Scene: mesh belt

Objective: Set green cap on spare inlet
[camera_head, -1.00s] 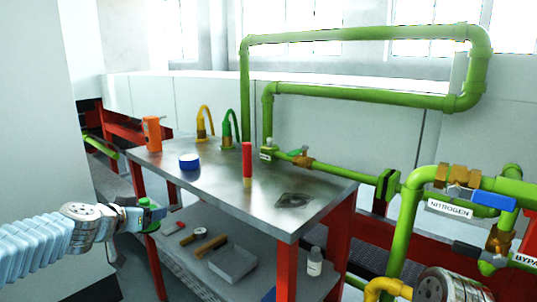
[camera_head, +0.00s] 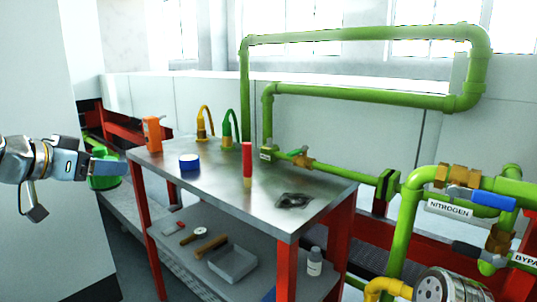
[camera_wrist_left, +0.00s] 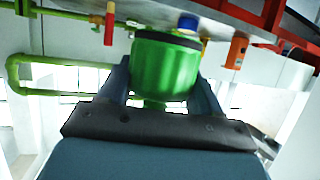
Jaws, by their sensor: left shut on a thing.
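My left gripper (camera_head: 103,168) comes in from the left and is shut on the green cap (camera_head: 102,182), held in the air left of the steel table. In the left wrist view the cap (camera_wrist_left: 165,65) sits between the two fingers and has a dark rim at its upper edge. My right gripper is not in view.
The steel table (camera_head: 215,190) bears an orange device (camera_head: 152,134), a blue round thing (camera_head: 189,161), a red-topped post (camera_head: 247,160) and yellow (camera_head: 204,120) and green (camera_head: 229,128) hoses. Green nitrogen pipes with valves (camera_head: 458,176) stand at right.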

